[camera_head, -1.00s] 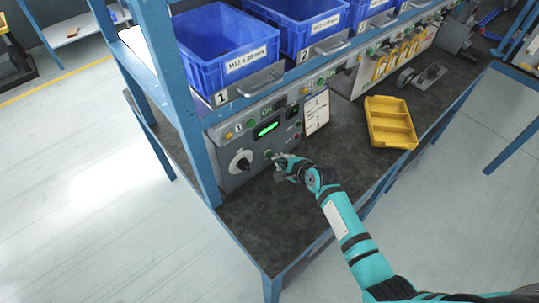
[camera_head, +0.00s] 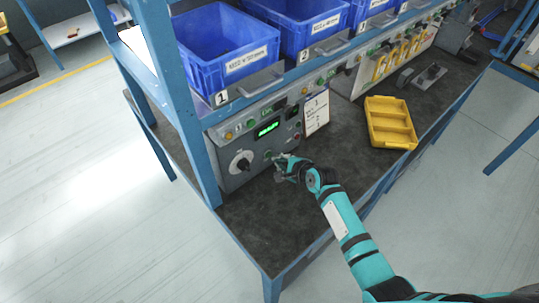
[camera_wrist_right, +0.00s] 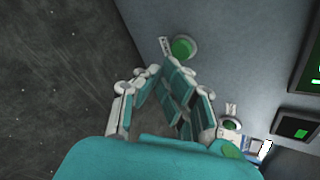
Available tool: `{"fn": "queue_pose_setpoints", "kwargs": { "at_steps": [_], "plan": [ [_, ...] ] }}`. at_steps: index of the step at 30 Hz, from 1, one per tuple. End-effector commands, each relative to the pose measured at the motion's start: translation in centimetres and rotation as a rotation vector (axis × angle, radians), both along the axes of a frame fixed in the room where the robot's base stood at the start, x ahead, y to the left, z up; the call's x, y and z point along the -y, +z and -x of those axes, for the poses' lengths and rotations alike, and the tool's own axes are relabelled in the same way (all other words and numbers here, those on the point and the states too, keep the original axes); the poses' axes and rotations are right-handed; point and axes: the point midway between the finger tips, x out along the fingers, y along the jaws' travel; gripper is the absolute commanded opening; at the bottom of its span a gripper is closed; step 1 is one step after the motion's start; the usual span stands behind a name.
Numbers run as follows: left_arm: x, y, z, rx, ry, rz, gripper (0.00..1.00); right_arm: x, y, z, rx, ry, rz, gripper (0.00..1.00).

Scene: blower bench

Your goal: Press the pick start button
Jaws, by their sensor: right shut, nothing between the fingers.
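The control panel (camera_head: 238,166) has a dark knob, a lit green display (camera_head: 267,129) and several small buttons. A round green button (camera_wrist_right: 182,47) shows just beyond my right fingertips in the right wrist view. Its label is too small to read, so I cannot tell for certain that it is the pick start button. My right gripper (camera_head: 277,160) is at the panel's lower right, shut and empty. In the right wrist view its fingertips (camera_wrist_right: 166,70) come together close to the green button. I cannot tell whether they touch it. My left gripper is not in view.
A second green button (camera_wrist_right: 230,125) lies right of the fingers. Blue bins (camera_head: 222,50) stand on the shelf above. A white card (camera_head: 316,112) hangs right of the display. A yellow tray (camera_head: 390,123) sits on the dark bench top (camera_head: 265,220), whose front is clear.

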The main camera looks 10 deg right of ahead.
Motion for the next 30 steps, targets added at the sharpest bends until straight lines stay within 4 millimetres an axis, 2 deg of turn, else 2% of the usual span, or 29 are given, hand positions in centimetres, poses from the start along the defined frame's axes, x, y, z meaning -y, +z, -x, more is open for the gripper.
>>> {"fn": "queue_pose_setpoints", "kwargs": {
  "at_steps": [30],
  "plan": [
    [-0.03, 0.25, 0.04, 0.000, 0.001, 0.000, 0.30, -0.66, 0.06, -0.99, 0.001, 0.000, 0.000, 0.00]
  ]
}}
